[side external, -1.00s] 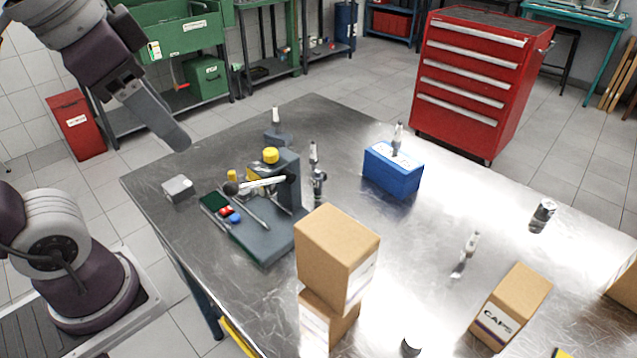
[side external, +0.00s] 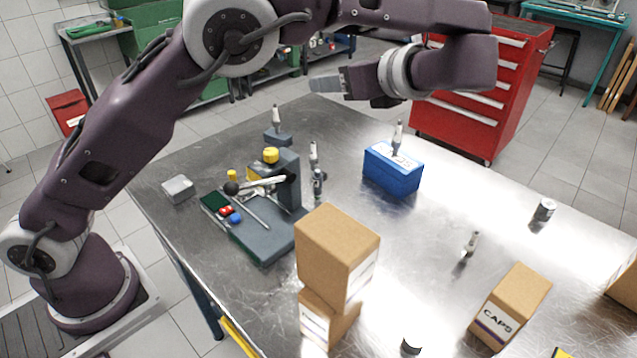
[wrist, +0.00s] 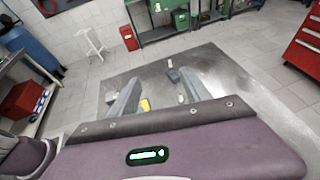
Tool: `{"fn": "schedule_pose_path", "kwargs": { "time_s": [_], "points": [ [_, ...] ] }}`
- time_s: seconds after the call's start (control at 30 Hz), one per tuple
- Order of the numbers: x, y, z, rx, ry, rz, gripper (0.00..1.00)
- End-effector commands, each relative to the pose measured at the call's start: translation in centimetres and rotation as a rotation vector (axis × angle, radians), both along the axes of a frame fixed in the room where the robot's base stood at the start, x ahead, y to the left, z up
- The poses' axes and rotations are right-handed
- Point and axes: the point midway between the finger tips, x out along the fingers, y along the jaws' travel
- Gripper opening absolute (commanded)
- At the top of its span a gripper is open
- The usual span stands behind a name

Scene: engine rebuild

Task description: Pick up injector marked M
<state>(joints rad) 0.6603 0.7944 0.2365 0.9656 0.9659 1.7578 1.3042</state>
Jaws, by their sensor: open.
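Several small grey injectors stand on the metal table, and no letter M can be read on any of them. One stands in a small dark block (side external: 276,117) at the back. One (side external: 313,153) is beside the grey test stand (side external: 265,240), and another (side external: 318,184) is just in front of it. One (side external: 397,137) is upright in the blue block (side external: 392,173). One (side external: 471,243) is alone at right. My gripper (side external: 325,84) is held high above the table's back edge, apart from all injectors. In the wrist view its fingers (wrist: 153,82) are open and empty.
Two stacked cardboard boxes (side external: 337,259) stand at the front middle, and a CAPS box (side external: 511,306) stands front right. A small grey box (side external: 178,189) is at left. A dark cylinder (side external: 543,210) is far right. The table between the blue block and the stacked boxes is clear.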

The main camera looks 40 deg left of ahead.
Motion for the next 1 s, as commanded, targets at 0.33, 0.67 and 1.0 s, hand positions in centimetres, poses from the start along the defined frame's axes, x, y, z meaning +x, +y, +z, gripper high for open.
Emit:
{"fn": "schedule_pose_path", "kwargs": {
  "time_s": [0.33,0.67,1.0],
  "points": [
    [-0.2,0.4,-18.0,-0.003,0.006,0.008,0.56],
    [0.0,2.8,-22.1,-0.006,0.001,0.011,0.56],
    [0.3,7.1,-23.6,-0.010,-0.001,0.010,0.56]
  ]
}}
